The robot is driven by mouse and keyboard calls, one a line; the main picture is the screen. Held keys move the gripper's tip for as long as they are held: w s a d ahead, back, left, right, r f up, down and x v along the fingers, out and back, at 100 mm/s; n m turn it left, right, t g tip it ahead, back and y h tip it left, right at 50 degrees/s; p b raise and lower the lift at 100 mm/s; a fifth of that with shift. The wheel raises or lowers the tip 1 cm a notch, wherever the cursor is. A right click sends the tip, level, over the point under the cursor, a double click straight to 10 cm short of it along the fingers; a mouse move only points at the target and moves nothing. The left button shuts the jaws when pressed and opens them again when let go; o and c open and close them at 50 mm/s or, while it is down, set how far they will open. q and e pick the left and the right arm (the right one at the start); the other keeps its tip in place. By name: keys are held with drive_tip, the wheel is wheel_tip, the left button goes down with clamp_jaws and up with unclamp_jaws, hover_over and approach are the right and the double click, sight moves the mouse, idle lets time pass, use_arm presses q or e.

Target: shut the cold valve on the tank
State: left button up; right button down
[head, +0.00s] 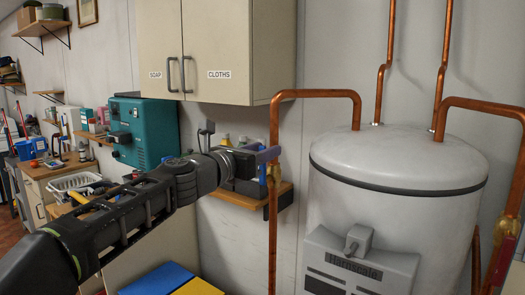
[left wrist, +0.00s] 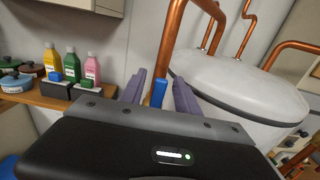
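The tank (head: 400,158) is a white cylinder with copper pipes at the right of the head view; its lid (left wrist: 240,85) shows in the left wrist view. A brass valve (head: 274,174) sits on the left copper pipe. Its blue handle (left wrist: 158,93) shows in the left wrist view, standing between my fingers. My left gripper (head: 268,164) reaches the valve from the left. In the left wrist view my left gripper (left wrist: 160,92) has its purple-grey fingers apart, one each side of the handle, with gaps visible. My right gripper is out of view.
A cabinet (head: 205,50) marked SOAP and CLOTHS hangs above my left arm. A wooden shelf (left wrist: 40,98) with bottles and pots is left of the pipe. A teal box (head: 143,130) is on the wall. Another brass fitting (head: 507,228) is on the right pipe.

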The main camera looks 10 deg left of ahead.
use_arm(q)
drive_tip(key=shift+c, duration=0.5)
clamp_jaws()
idle(0.8)
